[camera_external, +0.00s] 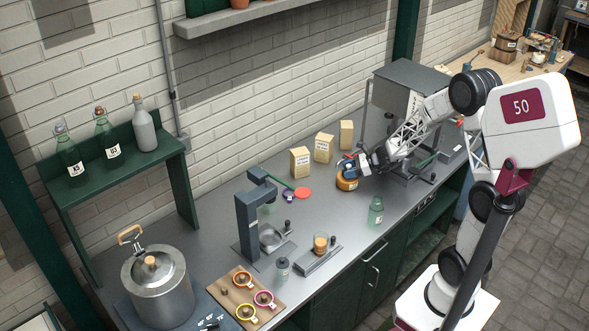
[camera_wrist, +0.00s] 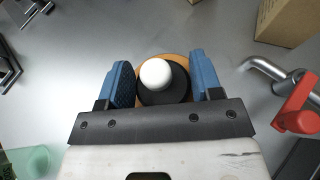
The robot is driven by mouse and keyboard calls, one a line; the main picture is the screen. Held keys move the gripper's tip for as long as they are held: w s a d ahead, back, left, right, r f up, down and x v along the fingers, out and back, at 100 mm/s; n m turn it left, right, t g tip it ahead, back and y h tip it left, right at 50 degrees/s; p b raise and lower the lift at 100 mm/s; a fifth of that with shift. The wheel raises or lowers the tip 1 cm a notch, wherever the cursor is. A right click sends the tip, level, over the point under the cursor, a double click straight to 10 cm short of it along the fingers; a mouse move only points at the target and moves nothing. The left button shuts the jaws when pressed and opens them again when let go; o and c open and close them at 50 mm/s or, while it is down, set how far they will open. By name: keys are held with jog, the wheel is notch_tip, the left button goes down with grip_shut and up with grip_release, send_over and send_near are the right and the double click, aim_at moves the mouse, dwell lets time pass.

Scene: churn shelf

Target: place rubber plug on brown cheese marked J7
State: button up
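The rubber plug (camera_wrist: 172,97) appears in the wrist view as a black disc with a white ball on top. A brown-orange round rim (camera_wrist: 181,59) of the cheese shows just behind and below the plug. In the external view the brown cheese (camera_external: 346,183) lies on the counter right under my gripper (camera_external: 352,167). Its J7 mark is not readable. I cannot tell whether the plug touches the cheese.
A green bottle (camera_external: 376,212) stands in front of the cheese. Several cardboard boxes (camera_external: 323,148) stand along the wall behind. A metal machine (camera_external: 405,90) stands to the right. A red-handled lever (camera_wrist: 298,112) is close by in the wrist view. The counter left of the cheese is partly free.

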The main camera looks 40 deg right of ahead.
jog(key=o, duration=0.4)
jog(key=shift+r, duration=0.2)
jog(key=shift+v, duration=0.9)
jog(key=r, duration=0.6)
jog(key=shift+s+d, duration=0.35)
jog(key=shift+r, duration=0.7)
